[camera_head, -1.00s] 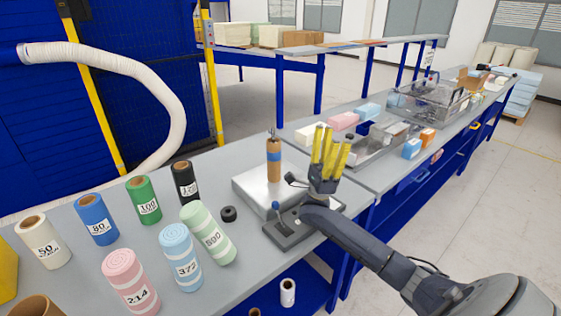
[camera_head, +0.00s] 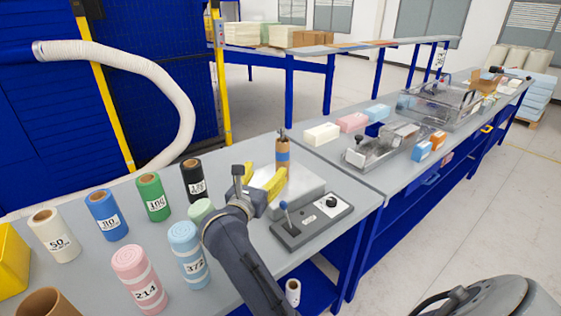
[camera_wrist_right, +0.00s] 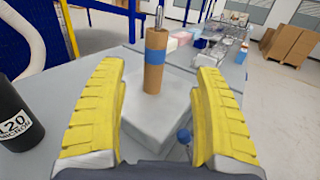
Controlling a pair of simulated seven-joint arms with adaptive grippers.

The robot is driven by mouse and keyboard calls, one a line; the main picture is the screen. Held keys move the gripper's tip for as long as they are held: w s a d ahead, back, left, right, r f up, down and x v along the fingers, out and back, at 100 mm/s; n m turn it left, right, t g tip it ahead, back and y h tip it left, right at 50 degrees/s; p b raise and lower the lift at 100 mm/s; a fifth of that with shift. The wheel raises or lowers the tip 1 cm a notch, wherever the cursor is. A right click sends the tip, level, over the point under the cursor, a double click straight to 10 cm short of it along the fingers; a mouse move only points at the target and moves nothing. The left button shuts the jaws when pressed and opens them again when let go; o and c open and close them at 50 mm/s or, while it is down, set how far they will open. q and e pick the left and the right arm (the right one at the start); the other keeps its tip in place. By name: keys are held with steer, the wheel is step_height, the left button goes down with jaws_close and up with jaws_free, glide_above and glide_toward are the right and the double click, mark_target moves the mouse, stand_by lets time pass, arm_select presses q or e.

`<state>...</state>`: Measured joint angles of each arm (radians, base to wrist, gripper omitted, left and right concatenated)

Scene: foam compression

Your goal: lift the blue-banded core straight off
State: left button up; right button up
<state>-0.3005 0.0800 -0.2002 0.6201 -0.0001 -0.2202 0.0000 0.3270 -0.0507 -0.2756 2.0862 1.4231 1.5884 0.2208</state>
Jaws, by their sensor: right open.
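The blue-banded core (camera_head: 282,152) is a brown cardboard tube with a blue stripe. It stands upright on a metal spindle over a grey metal block (camera_head: 303,190). In the right wrist view the core (camera_wrist_right: 155,75) is ahead, with the spindle tip above its top. My right gripper (camera_head: 264,183) has yellow fingers, open, pointing at the core from its left front. In the right wrist view the open fingers (camera_wrist_right: 160,105) frame the core with a gap on both sides. Neither finger touches it. My left gripper is not in view.
A control panel with a lever (camera_head: 310,220) sits in front of the block. White (camera_head: 54,235), blue (camera_head: 105,214), green (camera_head: 153,197) and black (camera_head: 193,181) rolls stand to the left. Pink (camera_head: 140,278) and light-blue (camera_head: 188,255) rolls stand nearer; a pale green one is partly hidden by my arm.

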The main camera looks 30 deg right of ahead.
mark_target(280, 147)
steer(key=x, duration=1.2)
steer(key=shift+w+a+f, duration=0.1)
steer(key=shift+w+a, duration=0.05)
steer(key=shift+w, duration=0.05)
steer(key=x, duration=0.3)
steer(key=shift+w, duration=0.2)
steer(key=shift+x, duration=0.95)
steer(key=c, duration=1.3)
